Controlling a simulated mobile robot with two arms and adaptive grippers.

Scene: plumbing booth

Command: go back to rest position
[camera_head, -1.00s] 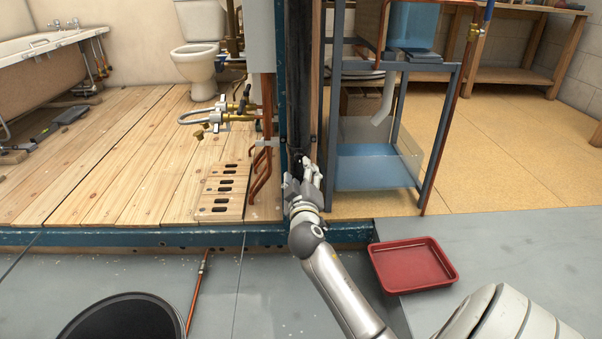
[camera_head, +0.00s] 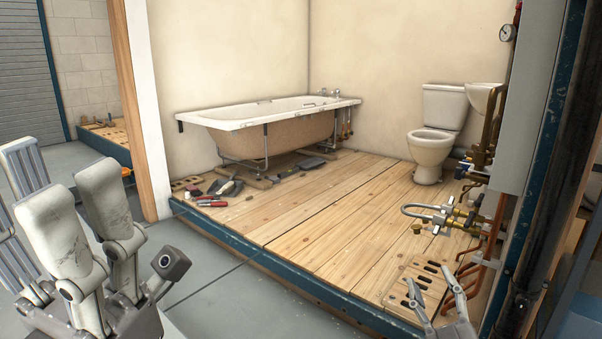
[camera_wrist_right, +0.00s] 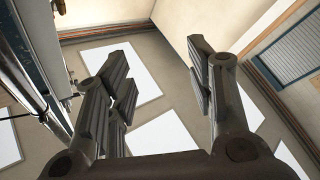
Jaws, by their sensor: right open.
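My right gripper (camera_head: 433,290) shows at the bottom right of the head view, cut off by the lower edge. Its two fingers point up and stand apart in front of the wooden platform. In the right wrist view my right gripper (camera_wrist_right: 160,65) has both fingers spread, with nothing between them. My left gripper (camera_head: 85,225) looms large at the lower left of the head view, close to the camera and partly cropped. I see nothing held in it, but its opening is hard to judge.
The wooden platform (camera_head: 330,215) carries a bathtub (camera_head: 265,130), a toilet (camera_head: 435,130) and loose tools (camera_head: 225,188). Copper pipes and brass valves (camera_head: 440,215) and a dark post (camera_head: 545,170) stand near my right gripper. Grey floor (camera_head: 215,265) lies clear between the grippers.

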